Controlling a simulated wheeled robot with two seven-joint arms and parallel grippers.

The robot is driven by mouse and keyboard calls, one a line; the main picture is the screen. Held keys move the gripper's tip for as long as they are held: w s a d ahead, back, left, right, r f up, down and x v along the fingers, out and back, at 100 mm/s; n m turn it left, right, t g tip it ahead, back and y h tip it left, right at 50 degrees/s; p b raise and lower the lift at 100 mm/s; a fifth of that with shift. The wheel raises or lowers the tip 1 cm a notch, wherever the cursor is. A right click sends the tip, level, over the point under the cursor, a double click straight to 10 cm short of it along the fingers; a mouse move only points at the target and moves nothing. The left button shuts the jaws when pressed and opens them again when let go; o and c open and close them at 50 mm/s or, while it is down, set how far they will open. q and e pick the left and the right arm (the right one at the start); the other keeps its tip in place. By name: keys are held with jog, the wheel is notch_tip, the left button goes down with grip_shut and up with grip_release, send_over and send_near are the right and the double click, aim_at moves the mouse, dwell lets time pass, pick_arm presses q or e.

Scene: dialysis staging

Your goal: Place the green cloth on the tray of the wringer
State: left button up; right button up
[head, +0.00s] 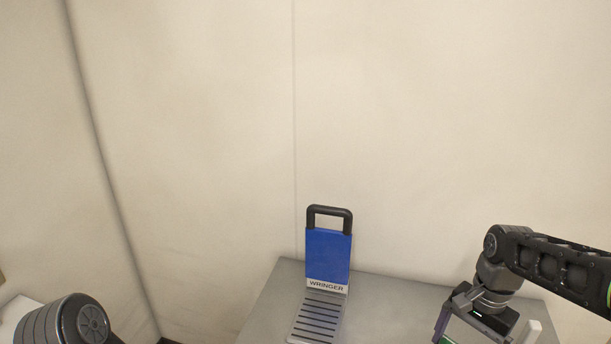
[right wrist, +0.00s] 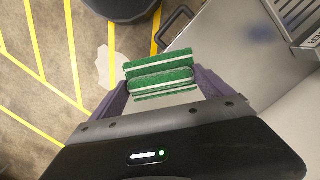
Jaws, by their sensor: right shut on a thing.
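The wringer has a blue upright plate (head: 328,257) with a black handle and a "WRINGER" label. Its grey slotted tray (head: 317,318) lies in front of the plate, cut off by the bottom of the head view. The tray also shows at the top right of the right wrist view (right wrist: 297,14). My right gripper (right wrist: 160,90) is shut on the green cloth (right wrist: 160,78), which is folded with pale edges. In the head view, this gripper is at the lower right, to the right of the tray and apart from it. My left gripper is out of view.
The wringer stands on a grey table (head: 385,300), with bare surface to the right of the tray. A pale wall is behind it. In the right wrist view, a dark bar (right wrist: 174,24) is at the table's edge, and the floor has yellow lines (right wrist: 34,42).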

jog(key=shift+w+d+r+n, duration=0.2)
jog(key=shift+w+d+n, duration=0.25)
jog(key=shift+n, duration=0.45)
jog(key=w+a+f+n, duration=0.2)
jog(key=w+a+n, duration=0.2)
jog(key=a, duration=0.3)
jog(key=w+a+f+n+h, duration=0.1)
jog(key=w+a+f+n, duration=0.1)
jog(key=w+a+n, duration=0.3)
jog(key=shift+a+g, duration=0.4)
jog(key=shift+a, duration=0.75)
jog(key=shift+d+r, duration=0.1)
